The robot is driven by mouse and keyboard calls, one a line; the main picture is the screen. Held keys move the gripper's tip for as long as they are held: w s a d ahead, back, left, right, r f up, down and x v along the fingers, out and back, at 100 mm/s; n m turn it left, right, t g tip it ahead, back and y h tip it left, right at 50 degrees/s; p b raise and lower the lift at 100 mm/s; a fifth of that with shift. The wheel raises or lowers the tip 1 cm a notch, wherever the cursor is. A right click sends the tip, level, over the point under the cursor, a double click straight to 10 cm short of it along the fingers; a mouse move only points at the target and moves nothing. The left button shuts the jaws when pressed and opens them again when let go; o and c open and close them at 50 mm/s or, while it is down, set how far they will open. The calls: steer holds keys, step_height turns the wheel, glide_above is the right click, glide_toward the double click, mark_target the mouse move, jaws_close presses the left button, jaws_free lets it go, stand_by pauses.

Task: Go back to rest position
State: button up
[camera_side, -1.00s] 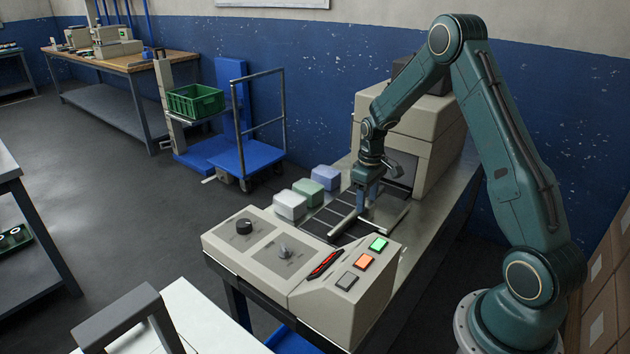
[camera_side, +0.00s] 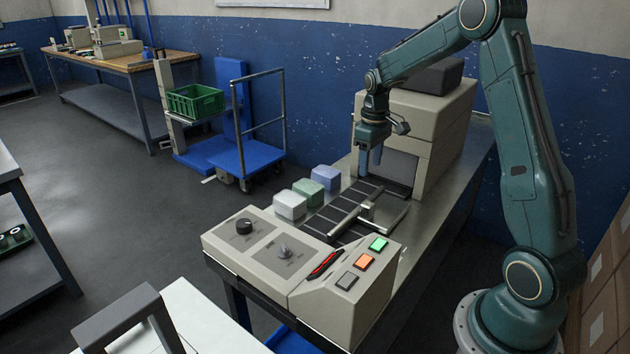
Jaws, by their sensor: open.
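My gripper (camera_side: 370,164) is open and empty, pointing down in the air above the far part of the dark conveyor (camera_side: 352,203). It is in front of the beige wrapper housing (camera_side: 432,130) and its opening. Its fingers are apart from everything below. My arm reaches in from the right, with the upper links raised.
White (camera_side: 290,205), green (camera_side: 307,191) and blue (camera_side: 326,177) blocks sit in a row left of the conveyor. Metal guide bars (camera_side: 370,214) lie across it. A control box (camera_side: 300,260) with a knob, a lever and lit buttons stands in front. A blue cart (camera_side: 240,155) is behind.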

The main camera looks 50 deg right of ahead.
steer(key=s+a+r+t, duration=0.2)
steer(key=s+a+r, duration=0.5)
steer(key=a+r, duration=0.55)
steer(key=s+a+t, duration=0.1)
steer(key=s+a, duration=0.4)
steer(key=s, duration=0.3)
steer(key=s+a+r+t, duration=0.1)
steer(key=s+a+t, duration=0.1)
steer(key=s+a, duration=0.3)
steer(key=s, duration=0.2)
steer(key=shift+s+a+r+t, duration=0.25)
steer(key=shift+s+t, duration=0.05)
steer(key=shift+s, duration=0.1)
